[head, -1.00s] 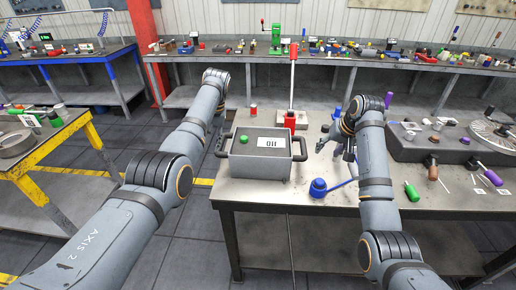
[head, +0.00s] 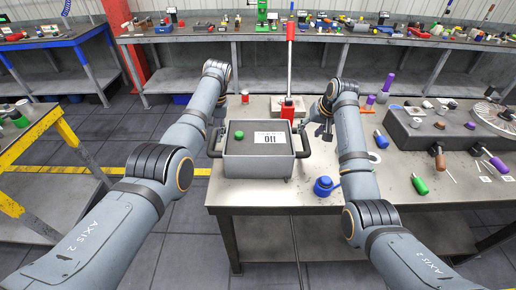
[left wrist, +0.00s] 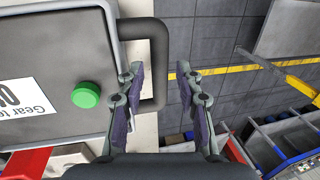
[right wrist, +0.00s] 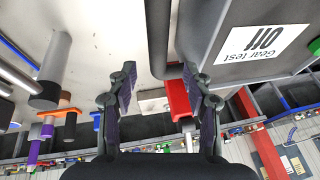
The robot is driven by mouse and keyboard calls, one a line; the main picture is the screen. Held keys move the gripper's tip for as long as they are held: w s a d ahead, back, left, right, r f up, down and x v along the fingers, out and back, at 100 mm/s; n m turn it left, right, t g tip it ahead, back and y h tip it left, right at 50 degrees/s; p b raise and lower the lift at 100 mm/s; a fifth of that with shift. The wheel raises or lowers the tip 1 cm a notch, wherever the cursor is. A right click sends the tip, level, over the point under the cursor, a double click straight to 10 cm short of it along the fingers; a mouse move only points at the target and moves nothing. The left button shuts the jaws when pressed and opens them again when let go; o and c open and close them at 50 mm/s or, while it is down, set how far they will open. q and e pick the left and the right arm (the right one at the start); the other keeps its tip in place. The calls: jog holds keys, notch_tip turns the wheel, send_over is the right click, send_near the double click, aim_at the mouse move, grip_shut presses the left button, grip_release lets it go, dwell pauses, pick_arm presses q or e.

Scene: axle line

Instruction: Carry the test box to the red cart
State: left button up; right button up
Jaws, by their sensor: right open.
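The test box (head: 262,163) is a grey case with a "Gear test 011" label, a green button and a dark handle on each side. It sits upright on the workbench (head: 350,199). My left gripper (left wrist: 167,88) is open at the box's left handle (left wrist: 160,62); the bar shows between its fingers. My right gripper (right wrist: 165,88) is open at the right handle (right wrist: 158,40), which shows between its fingers. Neither gripper visibly closes on a handle. In the head view both grippers are small and partly hidden by my arms. I cannot make out a red cart.
A red lever stand (head: 289,107) is close behind the box. A blue round part (head: 324,186) lies right of it, near the front edge. A grey tool block (head: 440,140) with several tools fills the bench's right. A yellow-framed table (head: 38,122) stands left across open floor.

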aim_at(212, 146)
pick_arm(q)
jog(key=x, duration=0.5)
jog(key=shift+s+d, duration=0.1)
jog(key=shift+s, duration=0.15)
pick_arm(e)
jog(key=x, duration=0.5)
jog(key=shift+s+d+f, duration=0.1)
pick_arm(q)
jog(key=shift+w+f, duration=0.2)
jog(key=shift+f, duration=0.6)
pick_arm(e)
jog(key=shift+w+f, duration=0.45)
jog(key=shift+f, duration=0.2)
pick_arm(q)
jog(key=shift+s+r, duration=0.1)
jog(key=shift+c, duration=0.5)
pick_arm(e)
jog(key=shift+s, duration=0.1)
jog(key=shift+c, duration=0.5)
pick_arm(q)
jog(key=c, duration=0.5)
pick_arm(e)
jog(key=c, duration=0.5)
pick_arm(q)
grip_shut()
pick_arm(e)
grip_shut()
